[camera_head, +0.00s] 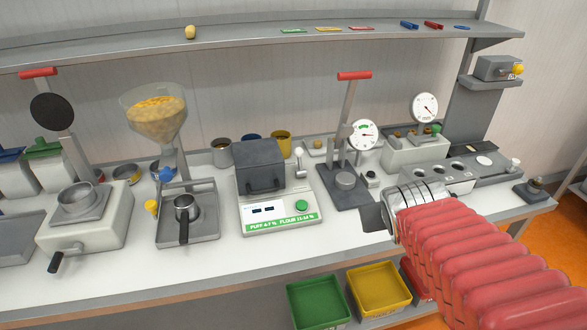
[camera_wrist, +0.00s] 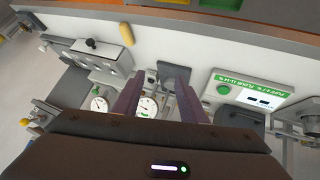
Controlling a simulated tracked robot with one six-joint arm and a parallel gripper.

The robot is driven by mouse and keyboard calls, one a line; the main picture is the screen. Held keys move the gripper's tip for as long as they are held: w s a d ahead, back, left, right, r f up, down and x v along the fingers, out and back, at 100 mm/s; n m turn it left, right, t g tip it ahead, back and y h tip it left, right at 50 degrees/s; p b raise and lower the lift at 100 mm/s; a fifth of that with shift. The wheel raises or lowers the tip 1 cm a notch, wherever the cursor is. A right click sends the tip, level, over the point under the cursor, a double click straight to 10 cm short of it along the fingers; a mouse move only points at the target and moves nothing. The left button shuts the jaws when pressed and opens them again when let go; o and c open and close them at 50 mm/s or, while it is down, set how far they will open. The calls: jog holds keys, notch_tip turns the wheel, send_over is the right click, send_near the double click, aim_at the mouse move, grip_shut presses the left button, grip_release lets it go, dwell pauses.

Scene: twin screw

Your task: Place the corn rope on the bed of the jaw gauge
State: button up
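A yellow-tan elongated piece, which looks like the corn rope (camera_wrist: 127,34), lies on the counter near its front edge in the wrist view. My arm hides that spot in the head view. A lever press with a red handle and a dial (camera_head: 362,135) stands behind my gripper. A second dial (camera_head: 424,107) is on a pale block (camera_head: 412,153) farther right. I cannot tell which of these is the jaw gauge. My gripper (camera_wrist: 163,80) is open and empty, its two fingers apart above the counter, with the corn rope outside them.
A scale (camera_head: 278,213) with a grey hood stands left of my gripper. A hopper (camera_head: 157,112) of yellow grain is farther left. Green (camera_head: 317,303) and yellow (camera_head: 379,289) bins sit below the front edge. A grey block with round holes (camera_head: 436,178) is at right.

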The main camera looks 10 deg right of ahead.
jog(key=s+a+g+y, duration=0.1)
jog(key=s+a+y, duration=0.1)
jog(key=s+a, duration=0.3)
jog(key=s+a+r+n+g+y, duration=0.1)
jog(key=s+a, duration=0.3)
jog(key=a, duration=0.6)
jog(key=shift+s+y, duration=0.4)
jog(key=shift+y, duration=0.1)
jog(key=shift+d, duration=0.1)
